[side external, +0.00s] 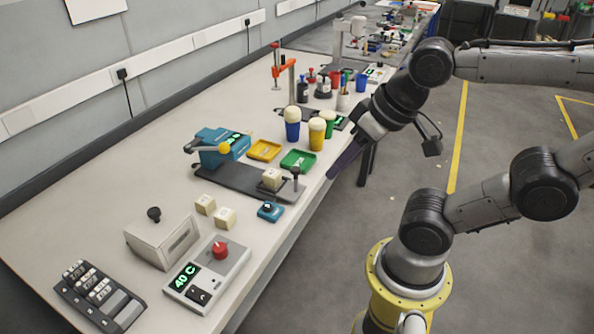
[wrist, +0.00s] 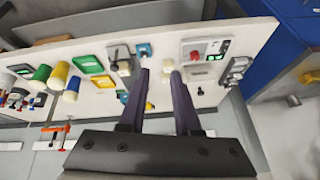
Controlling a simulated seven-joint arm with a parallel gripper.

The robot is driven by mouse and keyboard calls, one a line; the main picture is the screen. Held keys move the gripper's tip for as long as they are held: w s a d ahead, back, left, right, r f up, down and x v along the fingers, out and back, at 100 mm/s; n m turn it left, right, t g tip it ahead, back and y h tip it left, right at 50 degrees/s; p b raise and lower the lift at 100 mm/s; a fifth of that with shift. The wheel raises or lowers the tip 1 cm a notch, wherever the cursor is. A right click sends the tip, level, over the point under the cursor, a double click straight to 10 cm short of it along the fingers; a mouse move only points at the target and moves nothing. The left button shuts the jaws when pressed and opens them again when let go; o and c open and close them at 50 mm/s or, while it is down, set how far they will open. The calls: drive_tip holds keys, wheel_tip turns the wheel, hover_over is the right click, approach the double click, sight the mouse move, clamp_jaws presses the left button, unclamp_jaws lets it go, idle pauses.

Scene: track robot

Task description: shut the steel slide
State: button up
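A blue device (side external: 222,147) with a yellow-balled lever stands at the back of a long dark metal slide base (side external: 235,180) on the bench. In the wrist view the dark slide (wrist: 119,52) is left of the fingers and partly hidden by one. My gripper (side external: 335,172) is open and empty, off the bench's front edge; its spread fingers show in the wrist view (wrist: 161,72).
Yellow (side external: 264,150) and green (side external: 298,160) trays and several ball-topped cups (side external: 317,135) stand right of the slide. Two loose cream blocks (side external: 225,218), a small blue device (side external: 270,211), a lidded box (side external: 162,240) and a control box (side external: 207,273) lie to its left.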

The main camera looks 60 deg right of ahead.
drive_tip(key=w+m, duration=0.1)
drive_tip(key=m, duration=0.2)
drive_tip(key=w+r+m, duration=0.1)
drive_tip(key=m, duration=0.1)
drive_tip(key=w+m, duration=0.1)
drive_tip(key=m, duration=0.2)
drive_tip(key=shift+r+m+y, duration=0.15)
drive_tip(key=shift+m+y, duration=0.15)
clamp_jaws()
drive_tip(key=w+d+f+m+g, duration=0.1)
drive_tip(key=w+d+f+m, duration=0.15)
drive_tip(key=d+m, duration=0.75)
drive_tip(key=w+d+f+m+g, duration=0.15)
drive_tip(key=d+f+m, duration=0.25)
drive_tip(key=d+m, duration=0.55)
drive_tip(key=w+a+f, duration=0.3)
drive_tip(key=w+f, duration=0.3)
drive_tip(key=f, duration=0.3)
drive_tip(key=shift+w+a+f+y, duration=0.15)
drive_tip(key=shift+a+f+y, duration=0.2)
drive_tip(key=shift+f+y, duration=0.05)
